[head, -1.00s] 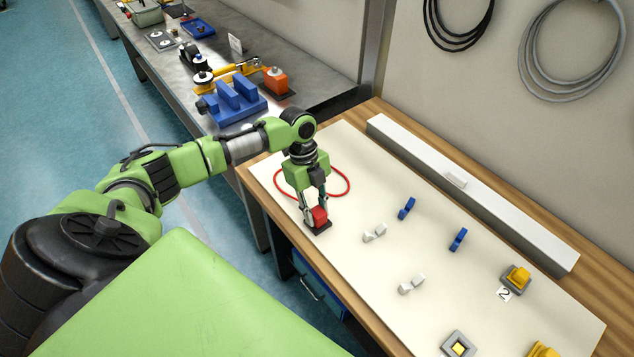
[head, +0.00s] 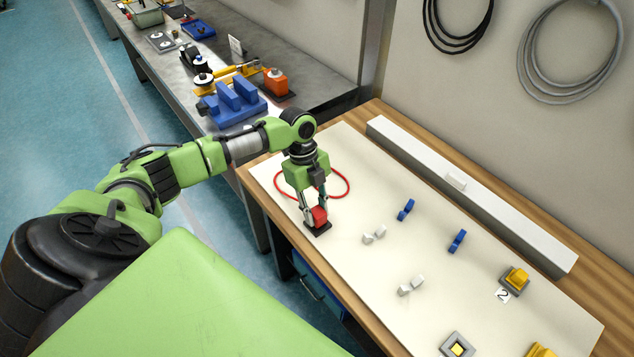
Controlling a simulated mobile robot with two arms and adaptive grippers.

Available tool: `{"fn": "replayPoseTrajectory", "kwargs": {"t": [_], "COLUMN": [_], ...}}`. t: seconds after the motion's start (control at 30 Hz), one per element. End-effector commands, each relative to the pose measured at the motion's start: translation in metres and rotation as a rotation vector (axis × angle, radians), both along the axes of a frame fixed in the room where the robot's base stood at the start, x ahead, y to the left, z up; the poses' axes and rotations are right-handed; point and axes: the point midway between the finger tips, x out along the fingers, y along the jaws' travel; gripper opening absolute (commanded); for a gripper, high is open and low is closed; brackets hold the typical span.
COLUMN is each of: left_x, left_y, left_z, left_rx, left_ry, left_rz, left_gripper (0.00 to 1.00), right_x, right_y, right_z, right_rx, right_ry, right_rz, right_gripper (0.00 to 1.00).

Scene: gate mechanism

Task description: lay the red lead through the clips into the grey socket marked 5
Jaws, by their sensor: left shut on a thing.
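The red lead (head: 349,184) lies in a loop on the white board, behind and around my left gripper. Its red plug (head: 319,215) is at a small black holder (head: 318,229) near the board's left front edge. My left gripper (head: 314,212) points down and is shut on the red plug. White clips (head: 374,234) (head: 411,285) and blue clips (head: 406,209) (head: 457,241) stand apart to the right, with no lead in them. My right gripper is out of view.
A yellow plug (head: 517,276) sits in a grey socket by a label 2 (head: 503,295). Another yellow part (head: 541,351) is cut off below. A long white duct (head: 480,195) runs along the back. The board (head: 350,270) is clear between the clips.

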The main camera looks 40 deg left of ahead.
Motion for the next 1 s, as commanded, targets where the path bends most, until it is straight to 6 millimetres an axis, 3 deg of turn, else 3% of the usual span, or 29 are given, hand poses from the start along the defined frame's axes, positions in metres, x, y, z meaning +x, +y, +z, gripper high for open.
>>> {"fn": "replayPoseTrajectory", "kwargs": {"t": [0.63,1.0], "left_x": [0.0,0.0], "left_y": [0.0,0.0], "left_z": [0.041,0.044], "left_rx": [0.0,0.0], "left_ry": [0.0,0.0], "left_rz": [0.0,0.0], "left_gripper": [0.02,0.02], "right_x": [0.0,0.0], "right_y": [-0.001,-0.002], "right_z": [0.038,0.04], "right_rx": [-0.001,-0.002], "right_ry": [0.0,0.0], "right_rz": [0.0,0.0], "right_gripper": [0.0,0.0]}}
